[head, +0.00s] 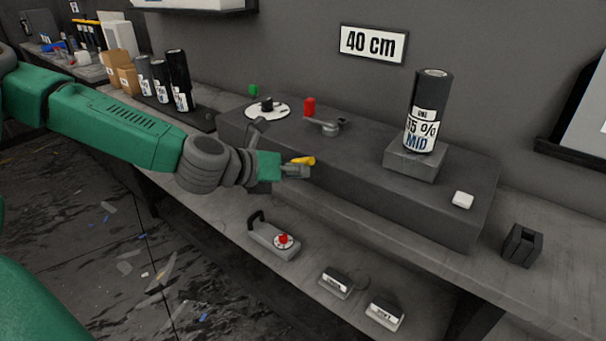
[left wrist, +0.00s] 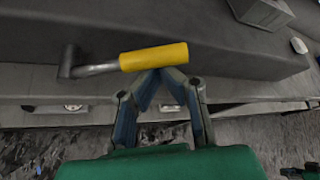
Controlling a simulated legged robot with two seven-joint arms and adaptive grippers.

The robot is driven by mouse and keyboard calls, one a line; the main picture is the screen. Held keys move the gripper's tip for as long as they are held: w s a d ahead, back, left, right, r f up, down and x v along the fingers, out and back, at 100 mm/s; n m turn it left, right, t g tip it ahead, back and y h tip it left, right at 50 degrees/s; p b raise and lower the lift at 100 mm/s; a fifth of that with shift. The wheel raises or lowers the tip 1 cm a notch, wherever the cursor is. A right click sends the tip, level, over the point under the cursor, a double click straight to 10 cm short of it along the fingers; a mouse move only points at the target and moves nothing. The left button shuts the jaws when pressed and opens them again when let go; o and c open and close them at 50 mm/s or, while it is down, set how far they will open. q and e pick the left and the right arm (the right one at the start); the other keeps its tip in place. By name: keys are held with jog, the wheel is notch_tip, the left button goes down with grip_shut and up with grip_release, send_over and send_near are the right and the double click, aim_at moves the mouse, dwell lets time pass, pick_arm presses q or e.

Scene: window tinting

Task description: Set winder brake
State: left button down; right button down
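The long dark grey winder box (head: 345,165) stands on the bench. On its top are a grey lever (head: 322,125), a red knob (head: 309,106) and a white dial (head: 268,109) with a dark centre. I cannot tell from markings which part is the brake. A crank with a yellow handle (head: 302,160) is at its front; the handle also shows in the left wrist view (left wrist: 154,56). My left gripper (head: 298,172) is right by the handle. In the wrist view its fingertips (left wrist: 160,73) meet at the handle's lower edge, not around it.
A film roll marked "35 % MID" (head: 427,112) stands on a grey block (head: 413,160) on the winder. A white block (head: 463,200) lies near its right end. A handled tool with a red knob (head: 273,240) and two small labelled blocks lie in front. Several rolls (head: 178,80) stand behind my arm.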

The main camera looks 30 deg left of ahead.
pick_arm(q)
jog(key=shift+a+r+n, duration=0.15)
jog(key=shift+a+n, duration=0.15)
jog(key=shift+a, duration=0.15)
jog(key=shift+w+r+n+h+b, duration=0.1)
jog(key=shift+r+n+h+b, duration=0.5)
jog(key=shift+r+h+b, duration=0.3)
jog(key=shift+a+r+n+t+h+b, duration=0.3)
jog(key=shift+a+r+n+h+b, duration=0.1)
jog(key=shift+n+b, duration=0.3)
jog(key=shift+w+a+r+n+t+h+b, duration=0.1)
jog(key=shift+a+r+n+t+h+b, duration=0.3)
jog(key=shift+a+n+b, duration=0.3)
jog(key=shift+a+r+n+t+h+b, duration=0.2)
jog(key=shift+a+r+n+h+b, duration=0.35)
jog(key=shift+a+n, duration=0.25)
jog(key=shift+w+a+r+n+t+h+b, duration=0.1)
jog(key=shift+a+r+n+t+h+b, duration=0.3)
jog(key=shift+a+n+b, duration=0.35)
jog(key=shift+n, duration=0.25)
